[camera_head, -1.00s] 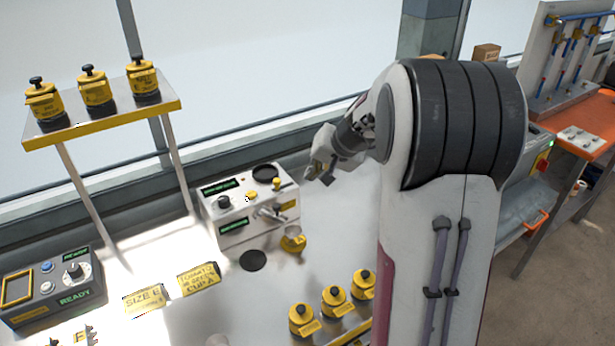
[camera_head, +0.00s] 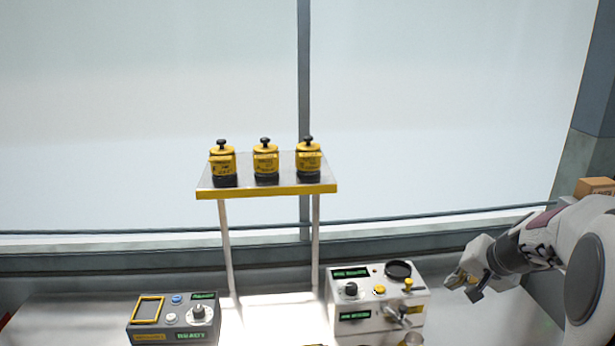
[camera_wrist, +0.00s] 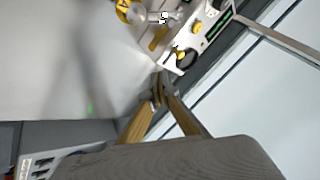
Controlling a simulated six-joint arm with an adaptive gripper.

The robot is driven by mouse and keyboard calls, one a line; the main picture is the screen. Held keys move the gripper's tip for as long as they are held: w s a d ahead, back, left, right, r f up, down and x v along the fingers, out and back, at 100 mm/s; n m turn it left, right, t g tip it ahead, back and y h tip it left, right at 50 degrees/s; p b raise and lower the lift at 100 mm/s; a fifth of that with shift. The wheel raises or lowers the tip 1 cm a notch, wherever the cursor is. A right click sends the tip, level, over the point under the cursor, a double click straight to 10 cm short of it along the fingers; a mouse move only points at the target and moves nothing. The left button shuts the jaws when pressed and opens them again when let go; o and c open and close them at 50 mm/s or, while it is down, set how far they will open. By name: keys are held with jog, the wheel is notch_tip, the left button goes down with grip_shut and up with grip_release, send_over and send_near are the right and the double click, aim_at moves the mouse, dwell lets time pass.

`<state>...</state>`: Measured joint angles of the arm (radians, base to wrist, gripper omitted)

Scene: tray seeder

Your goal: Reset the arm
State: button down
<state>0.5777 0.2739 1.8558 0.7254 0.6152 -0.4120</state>
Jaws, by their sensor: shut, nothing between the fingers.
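My gripper (camera_head: 465,284) is at the right in the head view, above the bench and to the right of the white control box (camera_head: 376,306). It is apart from the box and holds nothing. In the wrist view the two fingers of my gripper (camera_wrist: 159,92) come together at their tips, with nothing between them. The white box shows beyond the fingertips in the wrist view (camera_wrist: 200,32). My arm reaches in from the right edge of the head view.
A raised shelf (camera_head: 268,190) bears three yellow canisters (camera_head: 265,160) with black knobs. A grey control box (camera_head: 174,322) with a yellow-framed screen stands at the lower left. A cardboard box (camera_head: 595,187) is at the far right. The window (camera_head: 430,110) stands behind the bench.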

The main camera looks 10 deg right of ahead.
jog(key=s+a+r+n, duration=0.1)
jog(key=s+a+n, duration=0.1)
jog(key=s+a, duration=0.5)
jog(key=s+a+r+n+g, duration=0.1)
jog(key=s+a+r+n, duration=0.1)
jog(key=s+a, duration=0.6)
jog(key=s+a+r+n, duration=0.1)
jog(key=s+a+n, duration=0.2)
jog(key=s+a, duration=0.4)
jog(key=shift+s+a+r+n+g+h, duration=0.35)
jog(key=shift+s+n+g+h, duration=0.05)
jog(key=shift+s, duration=4.2)
jog(key=c, duration=2.8)
grip_release()
